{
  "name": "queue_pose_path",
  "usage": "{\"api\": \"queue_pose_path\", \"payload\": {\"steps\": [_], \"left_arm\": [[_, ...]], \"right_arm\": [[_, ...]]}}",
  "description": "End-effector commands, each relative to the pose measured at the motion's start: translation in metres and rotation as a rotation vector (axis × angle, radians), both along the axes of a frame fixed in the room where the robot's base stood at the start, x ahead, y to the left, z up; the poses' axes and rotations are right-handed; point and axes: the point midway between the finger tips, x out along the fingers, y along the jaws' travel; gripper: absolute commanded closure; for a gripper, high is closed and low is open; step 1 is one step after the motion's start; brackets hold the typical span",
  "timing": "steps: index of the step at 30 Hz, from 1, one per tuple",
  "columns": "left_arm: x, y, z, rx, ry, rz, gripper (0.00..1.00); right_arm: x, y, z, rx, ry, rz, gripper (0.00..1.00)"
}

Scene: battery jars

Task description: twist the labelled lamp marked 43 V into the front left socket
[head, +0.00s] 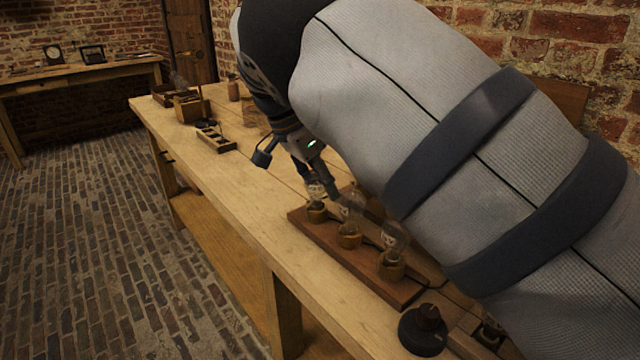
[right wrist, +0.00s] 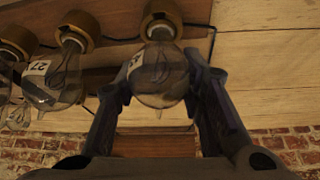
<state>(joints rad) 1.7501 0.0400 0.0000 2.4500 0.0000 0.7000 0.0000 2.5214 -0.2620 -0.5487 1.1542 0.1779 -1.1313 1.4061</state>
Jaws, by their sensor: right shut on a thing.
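My right gripper (head: 318,172) is at the left end of the dark wooden socket board (head: 378,284). In the right wrist view its two fingers (right wrist: 160,76) are shut on a clear glass lamp (right wrist: 162,84). A white label shows at the side of this lamp, but its marking is not fully readable. The lamp's neck meets a brass socket (right wrist: 162,12); how deep it sits I cannot tell. In the head view this lamp (head: 315,190) is at the leftmost front socket (head: 317,212). My left gripper is not in view.
Two more labelled lamps stand in brass sockets to the right, the middle one (head: 350,208) and the right one (head: 393,237). A round black piece (head: 423,330) is at the board's right end. A wooden rack (head: 216,138) lies farther left. The front table edge is clear.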

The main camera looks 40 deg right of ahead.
Motion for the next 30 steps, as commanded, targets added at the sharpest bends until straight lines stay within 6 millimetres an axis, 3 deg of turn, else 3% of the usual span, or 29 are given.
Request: {"api": "queue_pose_path", "payload": {"steps": [1, 14, 25, 30], "left_arm": [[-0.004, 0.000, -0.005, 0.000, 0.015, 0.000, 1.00], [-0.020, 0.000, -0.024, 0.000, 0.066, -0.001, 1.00], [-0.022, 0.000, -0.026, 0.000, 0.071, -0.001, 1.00], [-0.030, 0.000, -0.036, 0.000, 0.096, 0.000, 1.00]], "right_arm": [[0.000, 0.000, -0.007, 0.000, 0.007, -0.034, 0.88], [-0.005, 0.001, -0.005, 0.002, 0.007, -0.377, 0.88], [-0.005, 0.001, -0.004, 0.001, 0.006, -0.434, 0.88], [-0.007, 0.002, -0.007, 0.001, 0.009, -0.645, 0.88]]}}
